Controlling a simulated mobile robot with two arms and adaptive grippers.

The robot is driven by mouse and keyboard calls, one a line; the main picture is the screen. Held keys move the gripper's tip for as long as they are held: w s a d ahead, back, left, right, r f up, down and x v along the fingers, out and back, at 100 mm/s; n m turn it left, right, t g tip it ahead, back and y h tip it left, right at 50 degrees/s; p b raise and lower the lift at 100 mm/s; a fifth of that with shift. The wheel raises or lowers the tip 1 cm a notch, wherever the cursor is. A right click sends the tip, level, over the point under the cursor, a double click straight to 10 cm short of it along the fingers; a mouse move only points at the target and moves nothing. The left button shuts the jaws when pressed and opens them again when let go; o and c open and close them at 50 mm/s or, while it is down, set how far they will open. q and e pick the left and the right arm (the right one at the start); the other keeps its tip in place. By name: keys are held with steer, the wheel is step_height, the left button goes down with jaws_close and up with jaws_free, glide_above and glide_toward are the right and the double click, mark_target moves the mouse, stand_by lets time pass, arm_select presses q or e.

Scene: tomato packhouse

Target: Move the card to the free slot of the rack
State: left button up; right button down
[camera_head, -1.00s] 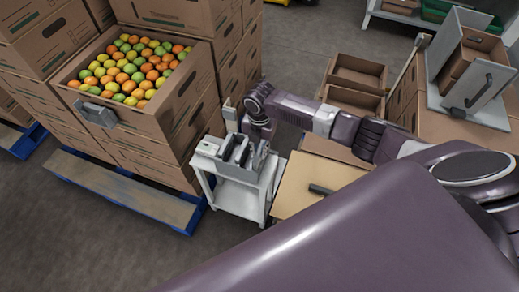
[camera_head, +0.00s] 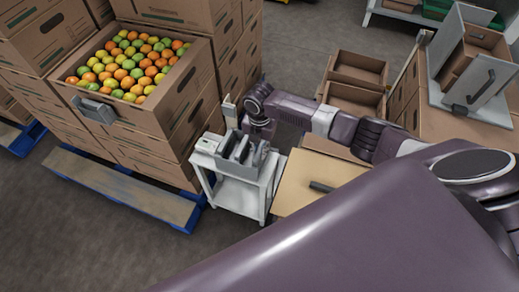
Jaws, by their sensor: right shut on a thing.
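The grey rack (camera_head: 232,166) stands on a small white stand at the centre of the head view. Dark upright slots or cards show in it, too small to tell apart. My right gripper (camera_head: 260,133) points down at the rack's right part, close over it. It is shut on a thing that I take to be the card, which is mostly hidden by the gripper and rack. I cannot tell whether the card touches the rack. The free slot cannot be made out. My left gripper is not in view.
A white stand (camera_head: 240,196) carries the rack, with a small white device (camera_head: 207,143) at its left. A carton of tomatoes (camera_head: 180,105) stands close on the left, over a blue pallet (camera_head: 120,190). A tan board (camera_head: 300,187) with a dark handle lies at the right.

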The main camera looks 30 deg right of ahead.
steer(key=c, duration=1.9)
jaws_free()
steer(key=shift+r, duration=0.1)
step_height(320, 180, up, 8)
steer(key=p, duration=0.8)
